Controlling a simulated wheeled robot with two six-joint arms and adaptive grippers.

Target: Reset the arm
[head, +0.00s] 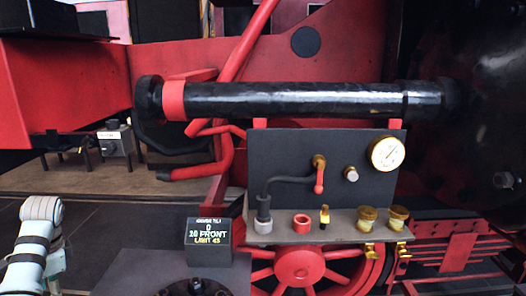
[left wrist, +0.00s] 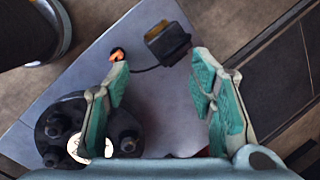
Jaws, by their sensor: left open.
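My left arm (head: 35,245), with white and teal links, comes in at the lower left of the head view. Its gripper does not show there. In the left wrist view my left gripper (left wrist: 160,72) is open, its two teal-padded fingers wide apart with nothing between the pads. Below and beyond the fingers lies a grey plate (left wrist: 150,105) with a small dark box (left wrist: 167,42) on a cable. A small orange-tipped piece (left wrist: 117,54) shows by the left fingertip. A dark round part with several knobs (left wrist: 85,125) is partly hidden behind the left finger. My right gripper is in neither view.
A labelled dark box (head: 209,243) stands at the lower middle. Behind it are a grey panel with a gauge (head: 387,152), a shelf with fittings (head: 275,230), a thick black pipe (head: 290,100) and a red wheel (head: 300,266). Dark floor (head: 110,215) is open at left.

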